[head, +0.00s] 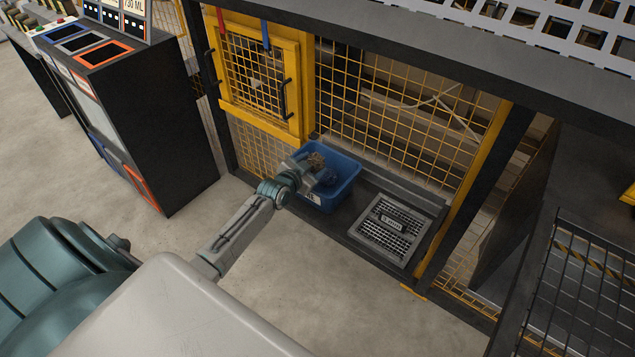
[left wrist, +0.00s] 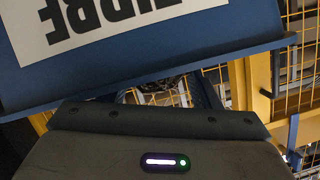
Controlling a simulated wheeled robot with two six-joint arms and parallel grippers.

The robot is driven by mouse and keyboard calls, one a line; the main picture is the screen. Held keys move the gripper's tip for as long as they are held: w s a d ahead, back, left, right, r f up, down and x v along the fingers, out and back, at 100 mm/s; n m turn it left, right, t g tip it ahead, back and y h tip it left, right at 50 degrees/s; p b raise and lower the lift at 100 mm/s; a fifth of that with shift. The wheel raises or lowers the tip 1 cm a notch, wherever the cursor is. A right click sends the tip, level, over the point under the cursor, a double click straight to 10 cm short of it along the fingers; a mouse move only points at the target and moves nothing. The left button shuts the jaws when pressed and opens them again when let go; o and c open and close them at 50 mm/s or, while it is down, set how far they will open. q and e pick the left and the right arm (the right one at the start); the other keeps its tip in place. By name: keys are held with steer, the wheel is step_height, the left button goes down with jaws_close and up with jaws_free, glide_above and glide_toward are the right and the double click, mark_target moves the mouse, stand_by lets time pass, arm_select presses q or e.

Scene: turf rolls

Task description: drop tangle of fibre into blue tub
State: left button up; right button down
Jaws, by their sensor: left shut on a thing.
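The blue tub (head: 341,196) stands on the dark ledge at the foot of the yellow mesh fence in the head view, with a white label on its front. My left gripper (head: 319,168) is over the tub's near left part and is shut on a small brownish tangle of fibre (head: 316,159). In the left wrist view the tub's blue wall (left wrist: 215,50) with large upside-down lettering fills the upper left. A bit of the tangle (left wrist: 158,86) shows there past the gripper body, which hides most of it. My right gripper is in neither view.
A grey grated panel (head: 390,229) lies on the ledge right of the tub. A yellow mesh door (head: 262,75) with black handles is behind and left of it. A black cabinet (head: 150,120) stands farther left. Open concrete floor lies in front.

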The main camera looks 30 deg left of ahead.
arm_select(q)
steer(key=o, duration=1.1)
steer(key=shift+c, duration=0.2)
steer(key=p+v, duration=0.1)
steer(key=v, duration=0.9)
steer(key=shift+s+p, duration=0.4)
steer(key=shift+a+r, duration=0.1)
steer(key=s+f+n+g, duration=0.1)
steer(key=s+f+g, duration=0.1)
steer(key=s+f, duration=0.6)
steer(key=s+f+n+g+y, duration=0.1)
steer(key=s+f+g, duration=0.15)
steer(key=f, duration=0.95)
steer(key=s+f+n+g, duration=0.1)
steer(key=s+f+g, duration=0.1)
steer(key=s+f, duration=0.6)
steer(key=s+d+f+g, duration=0.2)
steer(key=s+f, duration=0.4)
steer(key=s, duration=0.3)
steer(key=s+d+f+g, duration=0.2)
steer(key=s+d+f, duration=0.3)
steer(key=s, duration=0.5)
steer(key=s+d+f+g, duration=0.3)
steer(key=s+d+f, duration=0.1)
steer(key=s+f, duration=0.5)
steer(key=shift+s+h, duration=0.4)
steer(key=shift+s, duration=0.1)
